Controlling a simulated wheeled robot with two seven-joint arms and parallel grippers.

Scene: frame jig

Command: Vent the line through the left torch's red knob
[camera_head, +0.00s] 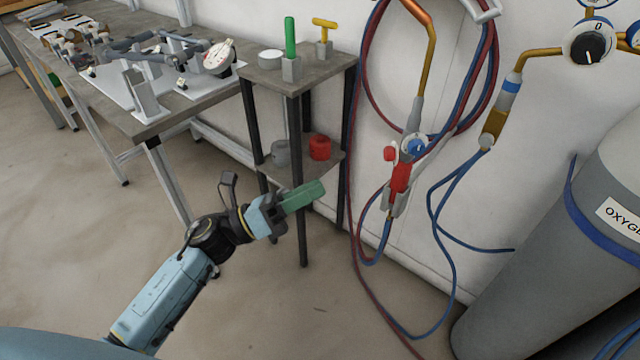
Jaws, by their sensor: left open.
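The torch (400,178) hangs nozzle-up in a holder on the white wall, right of the small side table. Its red knob (390,153) sticks out on the left side, and a blue knob (416,147) sits on its right. A copper-coloured tube rises from its top. My left gripper (304,195), with green fingers, is left of the torch and lower in the picture, in front of the side table. It is open, apart from the knob, and nothing shows in it. My right gripper is not in view.
Red and blue hoses (366,90) loop around the torch and hang below it. The side table (300,75) stands beside my left gripper. A grey oxygen cylinder (560,240) and a gauge (588,48) are at the right. A workbench (150,125) stands at back left.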

